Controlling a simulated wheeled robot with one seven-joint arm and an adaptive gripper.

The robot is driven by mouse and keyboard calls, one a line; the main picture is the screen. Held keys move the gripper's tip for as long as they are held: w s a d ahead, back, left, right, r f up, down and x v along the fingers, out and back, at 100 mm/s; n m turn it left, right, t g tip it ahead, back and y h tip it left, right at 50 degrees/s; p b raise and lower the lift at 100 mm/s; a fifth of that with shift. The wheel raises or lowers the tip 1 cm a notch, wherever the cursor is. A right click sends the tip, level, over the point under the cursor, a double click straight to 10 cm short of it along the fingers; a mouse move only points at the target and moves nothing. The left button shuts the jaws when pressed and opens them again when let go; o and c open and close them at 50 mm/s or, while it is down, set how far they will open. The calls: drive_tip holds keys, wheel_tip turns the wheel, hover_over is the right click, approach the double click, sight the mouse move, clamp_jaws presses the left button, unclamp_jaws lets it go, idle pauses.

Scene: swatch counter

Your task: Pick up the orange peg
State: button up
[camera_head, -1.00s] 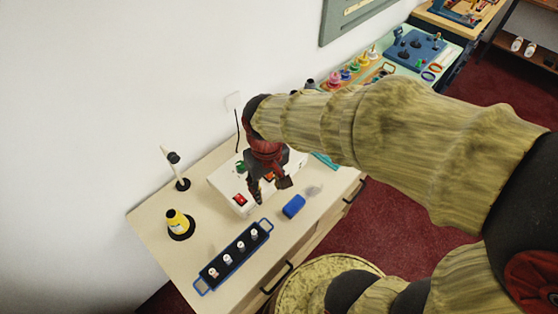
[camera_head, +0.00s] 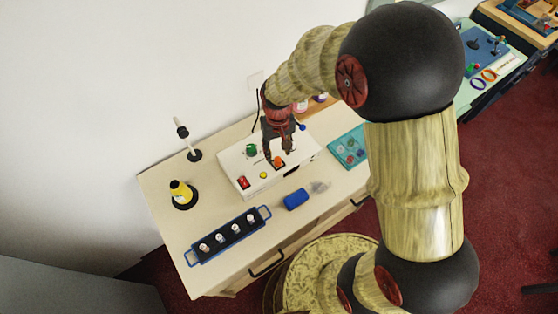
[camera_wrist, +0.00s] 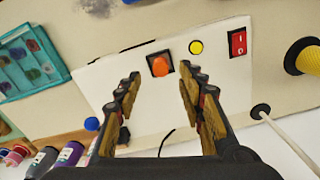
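The orange peg (camera_head: 278,161) stands in a dark square on the top of a white box (camera_head: 235,166). In the wrist view the orange peg (camera_wrist: 160,66) shows in the gap between my fingers, just beyond their tips. My gripper (camera_head: 279,153) is over the white box, close to the peg in the head view. In the wrist view my gripper (camera_wrist: 160,82) is open and empty, one finger on each side. I cannot tell the exact height of the tips above the box.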

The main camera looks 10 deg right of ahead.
sight(278, 158)
wheel_tip(278, 158, down, 5)
drive_tip(key=shift+w+r, duration=0.1)
drive_tip(key=shift+r, duration=0.1)
drive_tip(key=shift+c, duration=0.8)
drive_tip(key=c, duration=0.8)
